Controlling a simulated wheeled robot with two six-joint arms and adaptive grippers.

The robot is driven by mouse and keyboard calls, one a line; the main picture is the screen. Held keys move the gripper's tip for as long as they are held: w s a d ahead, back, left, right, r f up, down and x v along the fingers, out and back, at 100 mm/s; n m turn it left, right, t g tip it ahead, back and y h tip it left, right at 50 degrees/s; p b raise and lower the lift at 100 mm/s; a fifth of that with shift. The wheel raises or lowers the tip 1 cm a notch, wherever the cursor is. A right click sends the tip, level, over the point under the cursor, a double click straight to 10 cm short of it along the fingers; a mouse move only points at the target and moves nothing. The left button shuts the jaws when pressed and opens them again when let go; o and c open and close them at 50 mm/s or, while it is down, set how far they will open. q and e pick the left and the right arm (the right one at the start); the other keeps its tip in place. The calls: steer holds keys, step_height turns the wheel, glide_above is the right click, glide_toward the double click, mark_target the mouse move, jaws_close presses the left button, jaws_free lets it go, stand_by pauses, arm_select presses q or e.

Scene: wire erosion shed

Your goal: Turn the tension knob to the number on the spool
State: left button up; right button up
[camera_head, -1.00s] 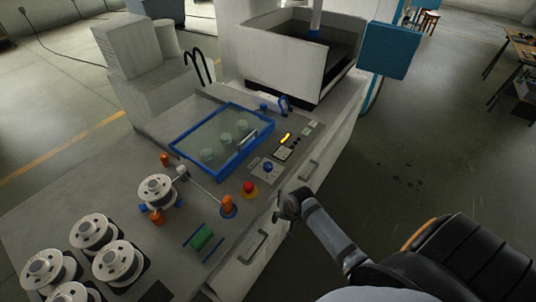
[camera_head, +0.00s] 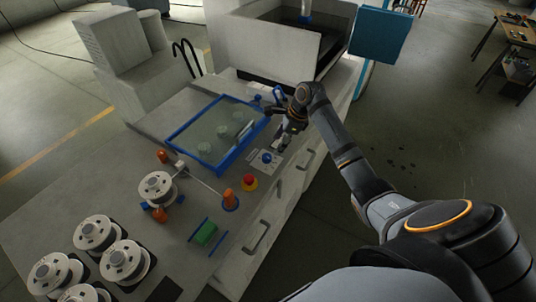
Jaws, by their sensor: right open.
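A blue knob (camera_head: 267,157) sits on a pale marked plate on the machine's work surface; its numbers are too small to read. A white spool (camera_head: 157,187) is mounted on the left of the surface, between orange and blue posts; I cannot read a number on it. My right gripper (camera_head: 287,138) is open and just above and to the right of the blue knob, over the control strip. It hides the lit yellow display there. My left gripper is not in view.
A blue-framed glass cover (camera_head: 219,133) lies to the left. Several spare spools (camera_head: 95,232) stand at lower left. A green block (camera_head: 206,233) is near the front.

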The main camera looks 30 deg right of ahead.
mark_target(267, 156)
steer(key=shift+m, duration=0.7)
steer(key=x, duration=0.2)
steer(key=p+x, duration=0.1)
steer(key=x, duration=0.2)
steer(key=w+x, duration=0.1)
steer(key=x, duration=0.2)
steer(key=shift+w+r+p, duration=0.1)
steer(key=shift+p, duration=0.25)
steer(key=shift+w+a+f, duration=0.1)
steer(key=shift+a+f, duration=0.05)
steer(key=shift+f, duration=0.5)
steer(key=c, duration=1.2)
